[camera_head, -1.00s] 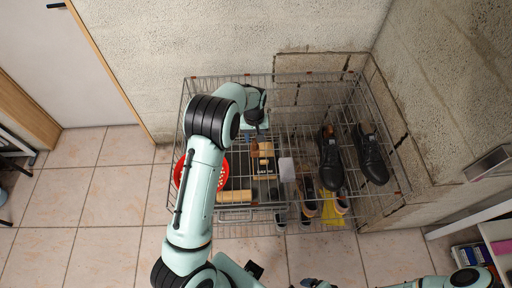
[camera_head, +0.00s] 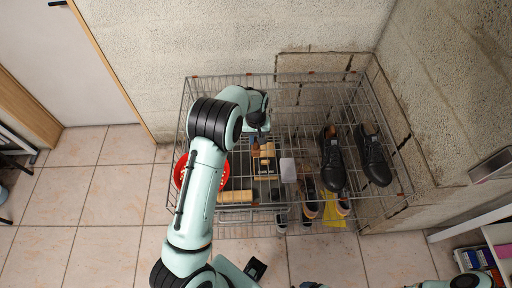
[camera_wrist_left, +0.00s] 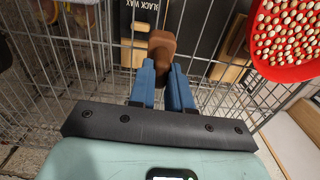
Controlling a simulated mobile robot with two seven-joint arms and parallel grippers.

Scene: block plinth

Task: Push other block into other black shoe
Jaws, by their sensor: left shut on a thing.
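My left gripper (camera_head: 258,128) is over the back middle of the wire rack. It also shows in the left wrist view (camera_wrist_left: 168,66), with its blue fingers shut on a brown block (camera_wrist_left: 162,44). The brown block is held just over the rack wires, beside a dark box lettered "BLACK WAX" (camera_wrist_left: 142,12). Two black shoes stand on the rack's right side, one nearer the middle (camera_head: 332,162) and one further right (camera_head: 374,158). The held block is well left of both shoes.
The wire rack (camera_head: 300,78) has thin raised sides. A red basket (camera_head: 178,172) of pale round things lies at its left. Pale wooden pieces (camera_head: 236,197) and a grey box (camera_head: 288,170) lie between. More shoes (camera_head: 310,200) are at the front below. Walls stand behind and right.

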